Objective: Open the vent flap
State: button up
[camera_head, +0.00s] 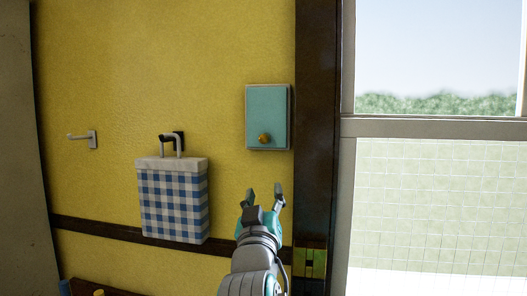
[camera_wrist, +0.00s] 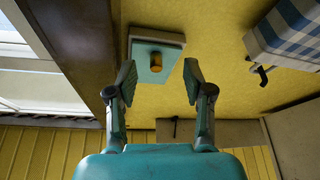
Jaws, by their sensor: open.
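The vent flap (camera_head: 267,112) is a teal rectangular panel in a pale frame on the yellow wall, with a round brass knob (camera_head: 264,138) near its lower edge. It looks closed, lying flat against its frame. My gripper (camera_head: 264,192) is below the flap, fingers pointing up, open and empty. In the wrist view the flap (camera_wrist: 147,75) and its knob (camera_wrist: 156,66) show beyond and between the two spread fingertips of my gripper (camera_wrist: 159,82). The fingers appear apart from the knob.
A blue-and-white checked cloth bag (camera_head: 173,205) hangs from a hook (camera_head: 172,140) left of the flap. Another hook (camera_head: 88,138) is farther left. A dark wooden post (camera_head: 316,120) and a window (camera_head: 435,125) stand to the right. The wall between bag and flap is clear.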

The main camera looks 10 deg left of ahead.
send_near(264, 141)
jog(key=shift+m+h, duration=0.4)
jog(key=x, duration=1)
jog(key=shift+a, duration=0.25)
grip_shut()
